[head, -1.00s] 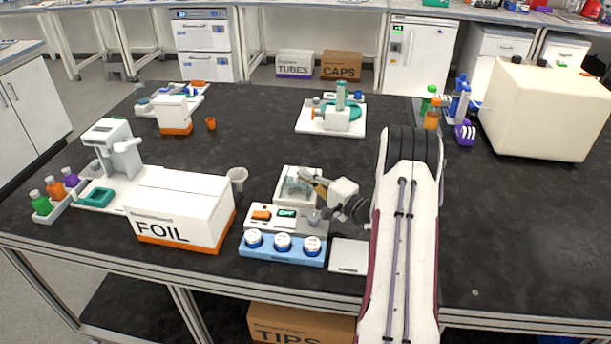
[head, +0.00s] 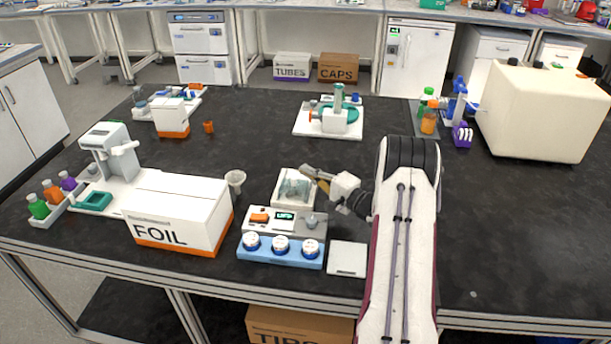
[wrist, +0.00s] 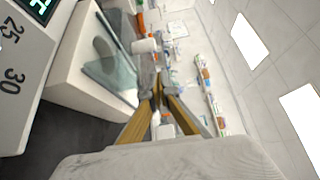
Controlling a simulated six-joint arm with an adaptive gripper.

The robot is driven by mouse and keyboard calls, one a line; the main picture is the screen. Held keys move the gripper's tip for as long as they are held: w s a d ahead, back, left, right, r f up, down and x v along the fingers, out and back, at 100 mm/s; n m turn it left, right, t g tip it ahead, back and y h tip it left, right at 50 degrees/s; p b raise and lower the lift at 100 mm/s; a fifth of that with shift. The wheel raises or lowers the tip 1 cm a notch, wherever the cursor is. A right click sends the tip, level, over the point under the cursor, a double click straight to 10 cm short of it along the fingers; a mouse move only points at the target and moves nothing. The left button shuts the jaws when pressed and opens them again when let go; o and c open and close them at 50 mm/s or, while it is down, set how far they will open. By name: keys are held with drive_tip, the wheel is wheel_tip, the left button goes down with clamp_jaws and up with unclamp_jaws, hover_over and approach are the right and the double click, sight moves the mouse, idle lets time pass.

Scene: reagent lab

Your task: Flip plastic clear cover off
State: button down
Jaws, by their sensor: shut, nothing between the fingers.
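The clear plastic cover (head: 296,186) sits over the top of a white balance-like device (head: 284,219) with a small lit display. In the wrist view the cover (wrist: 108,62) appears as a tilted, see-through panel on the device's white housing (wrist: 78,88). My gripper (head: 308,172) is at the cover's right side, near its upper edge. In the wrist view the gripper's fingertips (wrist: 158,84) are together, with nothing between them, close to the cover's edge. I cannot tell whether they touch it.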

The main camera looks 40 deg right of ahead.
drive_tip(key=s+d, duration=0.2)
drive_tip(key=s, duration=0.8)
drive_tip(key=shift+w, duration=0.15)
idle(0.5)
wheel_tip(320, 180, up, 15)
drive_tip(key=n+g+h, duration=0.4)
drive_tip(key=n+h, duration=0.2)
hover_over(304, 189)
drive_tip(key=s+a+r+n+g+h, duration=0.1)
drive_tip(key=s+a+r+g, duration=0.1)
drive_tip(key=s+a+r, duration=0.25)
drive_tip(key=s+a+n+g+y, duration=0.2)
drive_tip(key=s+a+n+g, duration=0.1)
drive_tip(key=s+a, duration=1)
drive_tip(key=s+a+n+g+y, duration=0.1)
drive_tip(key=s+a+n+g, duration=0.2)
drive_tip(key=s+a, duration=1)
drive_tip(key=s+n, duration=0.3)
drive_tip(key=s, duration=0.3)
drive_tip(key=shift+a+f+y, duration=0.2)
drive_tip(key=shift+f+y, duration=0.15)
drive_tip(key=shift+y, duration=0.05)
